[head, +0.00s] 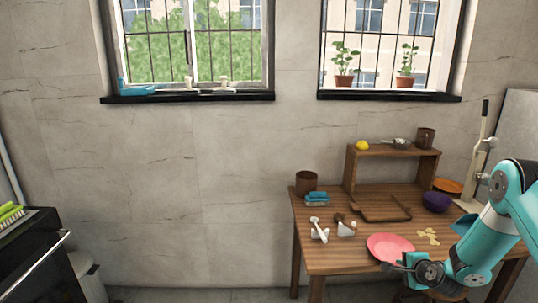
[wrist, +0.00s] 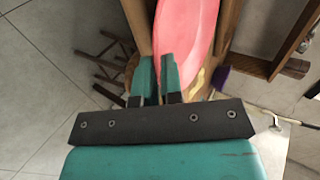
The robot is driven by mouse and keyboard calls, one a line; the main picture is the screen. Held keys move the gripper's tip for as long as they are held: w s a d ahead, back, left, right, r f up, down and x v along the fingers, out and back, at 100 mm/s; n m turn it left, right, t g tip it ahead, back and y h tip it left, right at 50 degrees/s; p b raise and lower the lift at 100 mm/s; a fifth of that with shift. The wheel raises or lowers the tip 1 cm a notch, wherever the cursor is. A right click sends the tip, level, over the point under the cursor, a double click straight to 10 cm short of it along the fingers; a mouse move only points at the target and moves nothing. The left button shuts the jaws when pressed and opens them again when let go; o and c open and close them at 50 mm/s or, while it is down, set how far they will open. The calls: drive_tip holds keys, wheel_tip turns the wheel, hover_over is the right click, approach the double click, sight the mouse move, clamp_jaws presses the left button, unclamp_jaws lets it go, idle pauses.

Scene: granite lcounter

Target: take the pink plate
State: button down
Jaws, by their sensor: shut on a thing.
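The pink plate (head: 391,245) is at the front edge of the wooden table in the head view. It also shows large at the top of the wrist view (wrist: 188,32), running up out of the picture. My gripper (head: 384,266) is at the plate's near rim, reaching in from the right. In the wrist view my gripper (wrist: 161,62) has its two teal fingers close together at the plate's edge, shut on the rim. The fingers hide the gripped part of the rim. I cannot tell whether the plate is resting on the table or slightly raised.
The wooden table (head: 340,257) also holds yellowish pieces (head: 428,236), a purple bowl (head: 436,202), a brown tray (head: 381,209), white items (head: 319,231) and a blue item (head: 316,198). A small shelf (head: 393,150) stands at the back. Open floor lies left of the table.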

drive_tip(key=shift+r+p, duration=1.65)
drive_tip(key=shift+r, duration=0.8)
